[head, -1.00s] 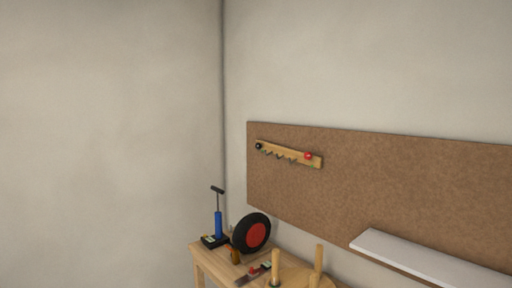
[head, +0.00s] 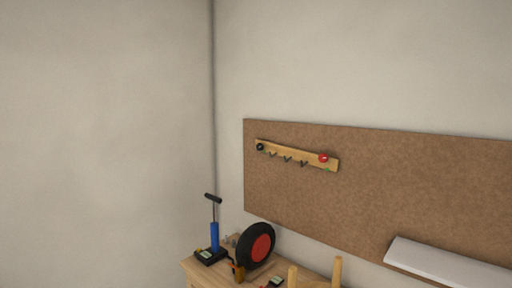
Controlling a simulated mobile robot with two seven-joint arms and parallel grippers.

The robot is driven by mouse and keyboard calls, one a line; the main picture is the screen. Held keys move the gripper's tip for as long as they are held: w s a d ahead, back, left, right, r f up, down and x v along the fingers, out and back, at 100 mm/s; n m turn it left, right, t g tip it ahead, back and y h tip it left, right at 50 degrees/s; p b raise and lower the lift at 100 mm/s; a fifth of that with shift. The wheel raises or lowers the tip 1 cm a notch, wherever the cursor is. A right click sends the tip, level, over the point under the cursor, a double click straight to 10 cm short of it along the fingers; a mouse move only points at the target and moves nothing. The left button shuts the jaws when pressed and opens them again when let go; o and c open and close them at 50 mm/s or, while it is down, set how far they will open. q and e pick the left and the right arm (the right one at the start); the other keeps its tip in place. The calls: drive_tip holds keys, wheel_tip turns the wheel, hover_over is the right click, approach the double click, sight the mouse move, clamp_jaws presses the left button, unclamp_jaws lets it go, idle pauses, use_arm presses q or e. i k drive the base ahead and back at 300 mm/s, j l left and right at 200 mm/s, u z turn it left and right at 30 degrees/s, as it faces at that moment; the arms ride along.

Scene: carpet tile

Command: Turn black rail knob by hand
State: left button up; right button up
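The black rail knob (head: 260,147) is at the left end of a wooden rail (head: 291,156) with several small hooks. A red knob (head: 323,158) is at the rail's right end. The rail is fixed to a brown pegboard (head: 390,186) on the wall and slopes down to the right in the head view. Neither of my grippers shows in this view, and nothing touches the black knob.
Below the board is a wooden bench (head: 197,272) with a blue pump (head: 214,237) and a black wheel with a red hub (head: 258,246). A white shelf (head: 445,264) juts out at right.

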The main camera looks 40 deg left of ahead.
sight(259, 146)
drive_tip(key=j+z, duration=0.25)
drive_tip(key=j, duration=0.8)
drive_tip(key=k+j+z, duration=0.1)
drive_tip(key=j+z, duration=0.15)
drive_tip(key=j, duration=0.85)
